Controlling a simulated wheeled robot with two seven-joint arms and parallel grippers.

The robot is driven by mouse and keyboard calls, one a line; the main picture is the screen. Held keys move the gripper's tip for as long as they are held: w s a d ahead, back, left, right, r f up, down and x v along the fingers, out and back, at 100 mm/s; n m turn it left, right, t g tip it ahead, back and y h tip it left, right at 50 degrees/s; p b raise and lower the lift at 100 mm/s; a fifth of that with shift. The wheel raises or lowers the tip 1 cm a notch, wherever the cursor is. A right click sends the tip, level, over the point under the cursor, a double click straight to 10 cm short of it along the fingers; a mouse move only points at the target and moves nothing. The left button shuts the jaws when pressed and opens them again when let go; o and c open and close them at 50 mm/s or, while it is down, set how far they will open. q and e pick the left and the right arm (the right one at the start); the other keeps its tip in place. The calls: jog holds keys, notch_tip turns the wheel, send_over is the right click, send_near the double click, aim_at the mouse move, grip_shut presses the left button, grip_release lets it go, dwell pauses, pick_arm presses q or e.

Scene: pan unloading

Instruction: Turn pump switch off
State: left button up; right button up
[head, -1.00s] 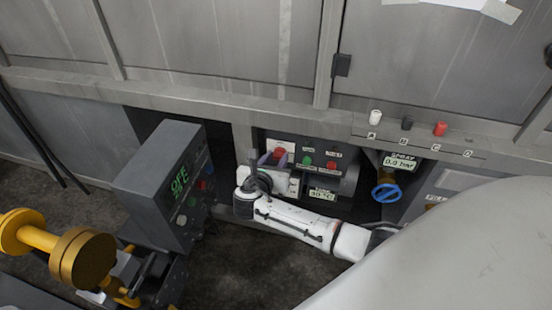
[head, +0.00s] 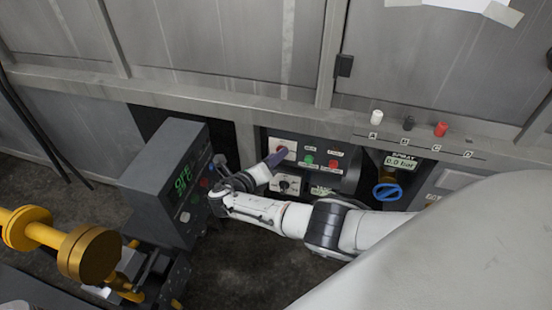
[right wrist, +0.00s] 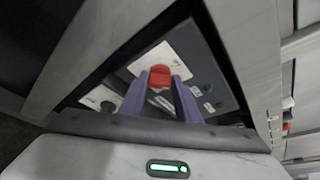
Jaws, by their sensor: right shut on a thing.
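The red pump switch (head: 283,148) sits on a white plate at the upper left of the dark control panel (head: 345,184). In the right wrist view the red knob (right wrist: 160,76) stands between my purple fingers. My right gripper (head: 279,156) is shut on this knob, reaching it from below in the head view; the fingers hide part of it. The knob's exact angle is hard to read. My left gripper is not in view.
A grey box (head: 160,176) with a green "OFF" display stands left of my right wrist. Green and red buttons (head: 309,159) sit right of the switch, a dark knob (head: 286,184) below it.

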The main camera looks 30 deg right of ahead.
pick_arm(q)
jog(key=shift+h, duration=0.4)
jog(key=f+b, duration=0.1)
jog(key=b, duration=0.2)
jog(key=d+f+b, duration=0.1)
jog(key=b, duration=0.1)
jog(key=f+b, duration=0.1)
jog(key=b, duration=0.2)
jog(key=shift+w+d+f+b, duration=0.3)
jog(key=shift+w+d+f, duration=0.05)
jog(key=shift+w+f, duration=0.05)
pick_arm(e)
jog(key=n+h, duration=0.1)
jog(key=n, duration=0.2)
jog(key=f+n+h, duration=0.1)
jog(key=n+h, duration=0.1)
jog(key=n, duration=0.2)
jog(key=shift+w+a+f+h, duration=0.15)
jog(key=shift+h, duration=0.15)
jog(key=shift+n, duration=0.3)
jog(key=o, duration=1)
jog(key=shift+o, duration=0.2)
